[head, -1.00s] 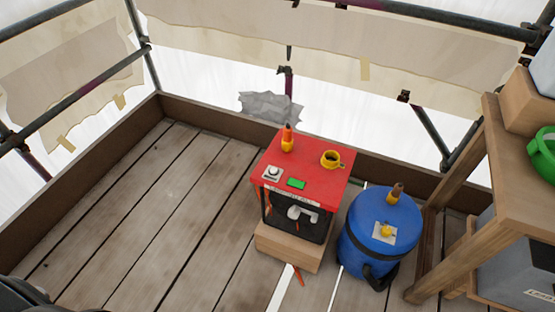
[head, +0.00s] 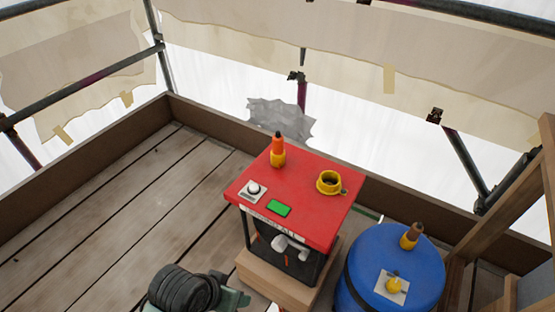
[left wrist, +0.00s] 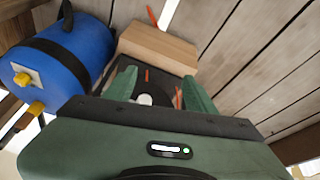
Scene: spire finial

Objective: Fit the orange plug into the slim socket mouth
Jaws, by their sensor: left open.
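The orange plug (head: 277,145), dark at its tip, stands upright in a yellow collar (head: 278,160) on the red top of a box (head: 300,212). A wider yellow ring with a dark open mouth (head: 329,183) sits to its right on the same top. I cannot tell which mouth is the slim socket. In the left wrist view my left gripper (left wrist: 160,85) is open and empty, its green fingers apart with the box's dark side beyond them. In the head view my left arm (head: 190,290) shows at the bottom, its fingertips hidden. My right gripper is out of view.
A blue drum (head: 375,260) stands right of the box, with a yellow fitting and brown piece (head: 412,236) and a yellow knob (head: 394,285) on a white plate. A white button (head: 253,189) and green patch (head: 279,208) are on the red top. Left floor planks are clear.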

